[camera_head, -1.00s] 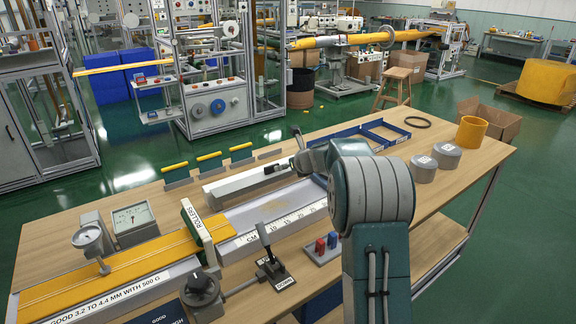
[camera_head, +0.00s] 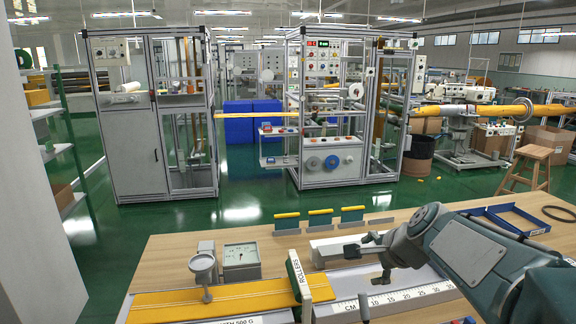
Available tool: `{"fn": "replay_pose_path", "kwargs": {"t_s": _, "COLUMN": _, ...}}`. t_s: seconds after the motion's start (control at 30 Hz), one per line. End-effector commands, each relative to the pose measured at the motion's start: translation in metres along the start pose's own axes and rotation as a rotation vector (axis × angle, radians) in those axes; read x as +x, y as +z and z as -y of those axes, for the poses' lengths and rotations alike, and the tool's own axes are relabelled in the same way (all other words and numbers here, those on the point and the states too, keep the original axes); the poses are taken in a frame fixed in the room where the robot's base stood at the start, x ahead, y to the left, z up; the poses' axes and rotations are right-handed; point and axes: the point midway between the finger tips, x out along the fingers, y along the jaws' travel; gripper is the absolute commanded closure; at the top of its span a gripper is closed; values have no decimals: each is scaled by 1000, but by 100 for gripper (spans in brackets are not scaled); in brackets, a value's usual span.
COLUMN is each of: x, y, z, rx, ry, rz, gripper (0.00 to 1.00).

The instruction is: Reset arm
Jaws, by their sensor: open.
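My gripper (camera_head: 362,263) is open and empty, its fingers spread and pointing left. It is in front of the long pale grey bar (camera_head: 338,247) and above the grey bed with a centimetre scale (camera_head: 400,297). My arm reaches in from the lower right, and it hides part of the bench behind it. I cannot tell the exact height of the fingers above the bench.
Machine frames (camera_head: 330,110) stand behind, across clear green floor.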

Motion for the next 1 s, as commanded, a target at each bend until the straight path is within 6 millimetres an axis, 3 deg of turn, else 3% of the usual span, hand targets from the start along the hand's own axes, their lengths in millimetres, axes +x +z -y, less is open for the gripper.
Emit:
{"fn": "replay_pose_path", "kwargs": {"t_s": 0.1, "x": -30, "y": 30, "z": -34, "rx": -276, "ry": 55, "rz": -9, "gripper": 0}}
{"fn": "replay_pose_path", "kwargs": {"t_s": 0.3, "x": -68, "y": 61, "z": -100, "rx": -730, "ry": 162, "rz": -24, "gripper": 0}}
{"fn": "replay_pose_path", "kwargs": {"t_s": 0.5, "x": -96, "y": 74, "z": -166, "rx": -1147, "ry": 276, "rz": -34, "gripper": 0}}
{"fn": "replay_pose_path", "kwargs": {"t_s": 0.6, "x": -104, "y": 76, "z": -188, "rx": -1290, "ry": 321, "rz": -35, "gripper": 0}}
{"fn": "replay_pose_path", "kwargs": {"t_s": 0.73, "x": -108, "y": 75, "z": -202, "rx": -1379, "ry": 353, "rz": -35, "gripper": 0}}
{"fn": "replay_pose_path", "kwargs": {"t_s": 1.0, "x": -108, "y": 74, "z": -204, "rx": -1389, "ry": 357, "rz": -34, "gripper": 0}}
